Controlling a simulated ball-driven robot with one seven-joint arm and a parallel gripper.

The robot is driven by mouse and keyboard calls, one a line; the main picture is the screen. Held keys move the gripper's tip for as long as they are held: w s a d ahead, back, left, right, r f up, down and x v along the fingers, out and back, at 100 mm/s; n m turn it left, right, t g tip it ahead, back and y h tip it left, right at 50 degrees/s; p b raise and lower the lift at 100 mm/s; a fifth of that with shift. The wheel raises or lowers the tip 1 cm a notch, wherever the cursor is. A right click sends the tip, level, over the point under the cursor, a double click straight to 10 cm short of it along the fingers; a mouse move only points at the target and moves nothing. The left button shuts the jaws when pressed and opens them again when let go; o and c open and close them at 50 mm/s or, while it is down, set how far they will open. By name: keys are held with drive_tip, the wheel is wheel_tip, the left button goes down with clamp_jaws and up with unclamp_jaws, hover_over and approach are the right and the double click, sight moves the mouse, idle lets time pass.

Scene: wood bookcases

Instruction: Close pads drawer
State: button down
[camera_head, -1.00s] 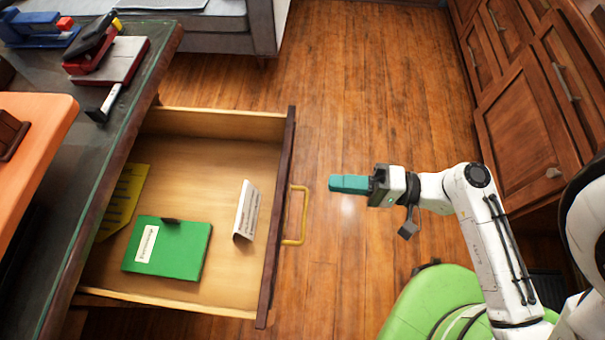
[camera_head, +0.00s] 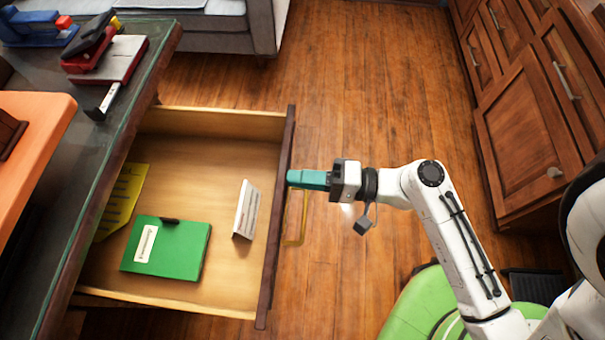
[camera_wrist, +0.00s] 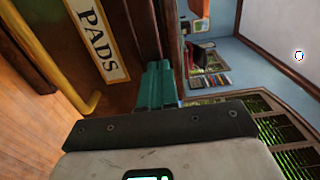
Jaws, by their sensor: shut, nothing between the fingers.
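The pads drawer (camera_head: 150,295) is pulled far out from the dark desk in the head view. Its dark front panel (camera_head: 277,225) carries a yellow handle (camera_head: 303,220). My gripper (camera_head: 291,178) is shut and empty, its teal fingertips at the outer side of the front panel, above the handle's far end. I cannot tell whether they touch the panel. In the wrist view a "PADS" label (camera_wrist: 97,38) shows on the panel beside the yellow handle (camera_wrist: 50,62), and the teal fingers (camera_wrist: 158,70) point toward the panel's top edge.
The drawer holds a green pad (camera_head: 168,250), a yellow pad (camera_head: 125,200) and a standing white card (camera_head: 246,210). Staplers (camera_head: 92,45) and an orange board (camera_head: 35,130) are on the desktop (camera_head: 85,165). Wooden cabinets (camera_head: 530,120) stand at right. The wood floor between is clear.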

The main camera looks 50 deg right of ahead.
drive_tip(key=p+x, duration=0.3)
drive_tip(key=x, duration=2.6)
drive_tip(key=shift+w+a, duration=0.25)
drive_tip(key=shift+w, duration=0.1)
drive_tip(key=shift+s, duration=0.1)
